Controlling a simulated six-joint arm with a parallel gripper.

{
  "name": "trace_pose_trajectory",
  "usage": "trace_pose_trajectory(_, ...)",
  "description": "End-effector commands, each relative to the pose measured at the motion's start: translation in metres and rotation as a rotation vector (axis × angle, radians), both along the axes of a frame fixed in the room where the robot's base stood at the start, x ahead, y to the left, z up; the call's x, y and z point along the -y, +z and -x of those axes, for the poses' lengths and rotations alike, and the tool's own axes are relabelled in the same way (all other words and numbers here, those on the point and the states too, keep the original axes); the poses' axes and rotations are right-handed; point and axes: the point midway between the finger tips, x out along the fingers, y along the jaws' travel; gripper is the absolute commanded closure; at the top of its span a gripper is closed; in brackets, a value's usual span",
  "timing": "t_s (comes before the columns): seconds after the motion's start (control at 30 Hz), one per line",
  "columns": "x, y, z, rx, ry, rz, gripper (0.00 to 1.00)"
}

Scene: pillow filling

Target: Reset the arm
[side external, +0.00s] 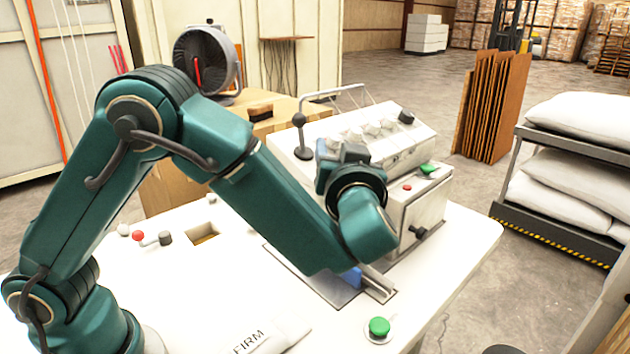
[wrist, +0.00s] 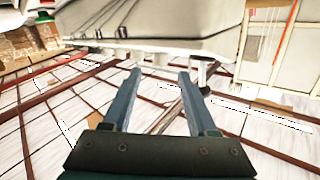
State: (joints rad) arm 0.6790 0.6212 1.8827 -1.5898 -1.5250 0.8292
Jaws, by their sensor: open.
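My gripper shows in the wrist view (wrist: 158,85) with its two blue-grey fingers apart and nothing between them. In the side external view my teal arm reaches from the left over the white table (side external: 200,290) to the front of the white machine (side external: 350,140).
A green button (side external: 379,327) stands at the table's front right. A white pillow marked FIRM (side external: 262,338) lies at the front edge. A red-knobbed lever (side external: 139,236) and a square hole (side external: 203,235) are at left. A pillow rack (side external: 560,200) stands right.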

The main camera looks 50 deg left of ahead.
Motion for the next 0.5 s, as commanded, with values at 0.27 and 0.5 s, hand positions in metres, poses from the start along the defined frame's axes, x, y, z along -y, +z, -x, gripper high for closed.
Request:
trace_pose_trajectory(0.27,0.001,0.0,0.002,-0.001,0.001,0.001,0.41)
trace_pose_trajectory(0.5,0.005,0.01,-0.014,0.035,-0.104,0.096,0.41)
